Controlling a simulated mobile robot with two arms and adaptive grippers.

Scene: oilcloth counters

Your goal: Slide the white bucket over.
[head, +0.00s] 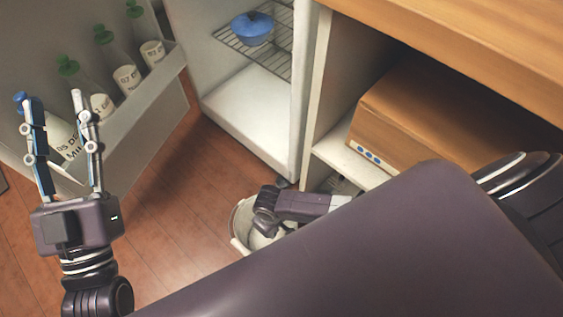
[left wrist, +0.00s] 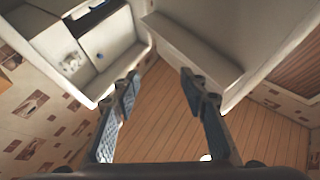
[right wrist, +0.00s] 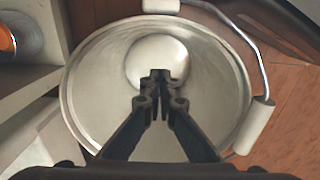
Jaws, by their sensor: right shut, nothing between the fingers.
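The white bucket (head: 237,229) stands on the wooden floor beside the open cabinet, partly hidden by my right arm in the head view. In the right wrist view the bucket (right wrist: 88,88) is seen from above, with a wire handle and a pale grip at its right side. My right gripper (right wrist: 160,76) is shut and empty, over the bucket's opening; I cannot tell how deep the fingertips reach. My left gripper (head: 54,98) is raised and open in front of the fridge door; it also shows open and empty in the left wrist view (left wrist: 160,78).
The open fridge door (head: 150,97) holds several bottles with green caps. A blue pot (head: 252,29) sits on a wire shelf in the fridge. A brown box (head: 430,115) lies in the cabinet under the wooden counter (head: 470,40). The floor (head: 175,190) left of the bucket is clear.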

